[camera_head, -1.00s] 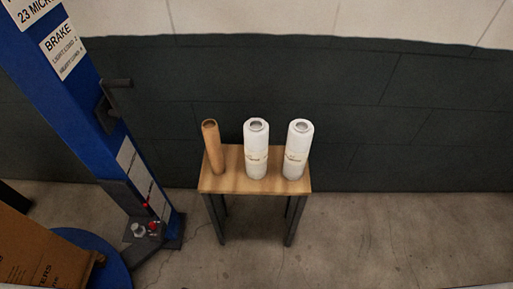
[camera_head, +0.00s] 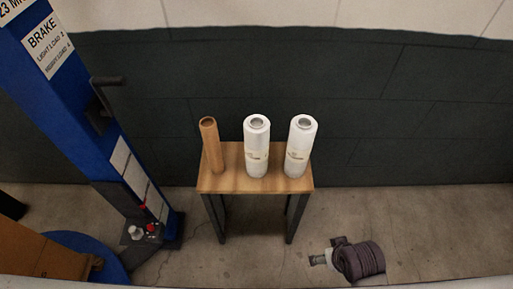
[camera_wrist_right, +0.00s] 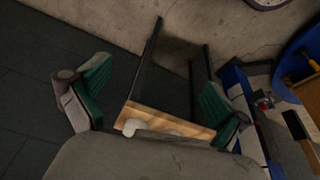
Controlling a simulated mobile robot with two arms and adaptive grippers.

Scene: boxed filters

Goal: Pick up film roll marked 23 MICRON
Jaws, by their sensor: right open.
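Two white film rolls stand upright on a small wooden-topped table (camera_head: 233,184), the middle roll (camera_head: 257,147) and the right roll (camera_head: 300,148). Each has a band of small print too small to read, so I cannot tell which is 23 MICRON. A brown cardboard tube (camera_head: 211,146) stands to their left. My right gripper (camera_head: 318,258) is in front of and below the table at its right, apart from the rolls. In the right wrist view my right gripper (camera_wrist_right: 155,92) has its green-padded fingers spread, with nothing between them but the table beyond. My left gripper is not in view.
A blue machine column (camera_head: 75,100) with a crank, a BRAKE label and a partly cut-off "23 MI" label stands at left. A cardboard box (camera_head: 40,250) is at lower left. A dark wall (camera_head: 400,110) is behind the table.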

